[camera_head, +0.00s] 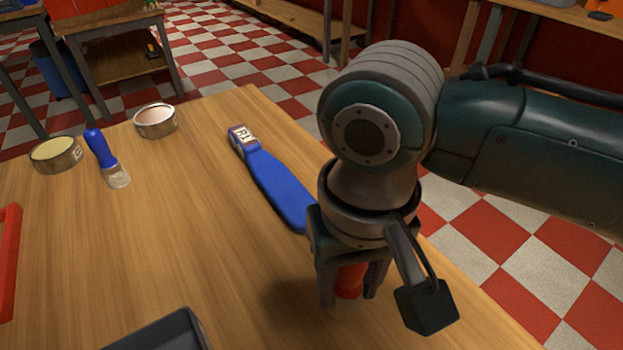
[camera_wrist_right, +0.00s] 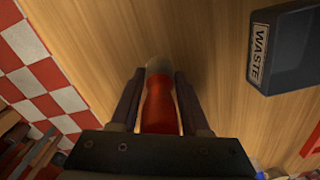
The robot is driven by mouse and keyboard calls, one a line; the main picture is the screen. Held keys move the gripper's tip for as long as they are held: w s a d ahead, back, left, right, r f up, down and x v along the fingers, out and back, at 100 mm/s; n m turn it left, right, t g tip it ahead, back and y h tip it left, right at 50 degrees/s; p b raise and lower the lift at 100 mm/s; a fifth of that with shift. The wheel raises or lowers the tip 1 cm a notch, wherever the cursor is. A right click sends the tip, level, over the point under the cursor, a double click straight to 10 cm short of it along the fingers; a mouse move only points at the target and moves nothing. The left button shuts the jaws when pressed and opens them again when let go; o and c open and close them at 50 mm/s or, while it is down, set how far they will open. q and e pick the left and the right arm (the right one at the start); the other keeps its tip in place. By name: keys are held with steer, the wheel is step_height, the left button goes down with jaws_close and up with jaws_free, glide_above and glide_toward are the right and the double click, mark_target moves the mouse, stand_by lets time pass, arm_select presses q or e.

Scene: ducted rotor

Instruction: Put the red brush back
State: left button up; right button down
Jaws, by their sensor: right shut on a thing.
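The red brush (camera_head: 350,281) is upright between the fingers of my right gripper (camera_head: 350,288), near the right edge of the wooden table. In the right wrist view the red brush (camera_wrist_right: 159,106) sits between both fingers of the right gripper (camera_wrist_right: 160,98), which is shut on it. A pale end of the brush shows beyond the red part. I cannot tell whether this end touches the table. The wrist and fingers hide part of the brush. My left gripper is not in view.
A blue paddle-shaped tool (camera_head: 278,188) with a label lies just left of my right gripper. A dark bin marked WASTE (camera_wrist_right: 293,62) is nearby. A red frame (camera_head: 8,262) shows far left.

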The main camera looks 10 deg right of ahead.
mark_target(346, 305)
step_height(346, 305, down, 4)
steer(key=shift+f+b, duration=0.1)
steer(key=shift+b, duration=0.55)
steer(key=shift+f, duration=0.15)
steer(key=shift+c, duration=1.9)
jaws_free()
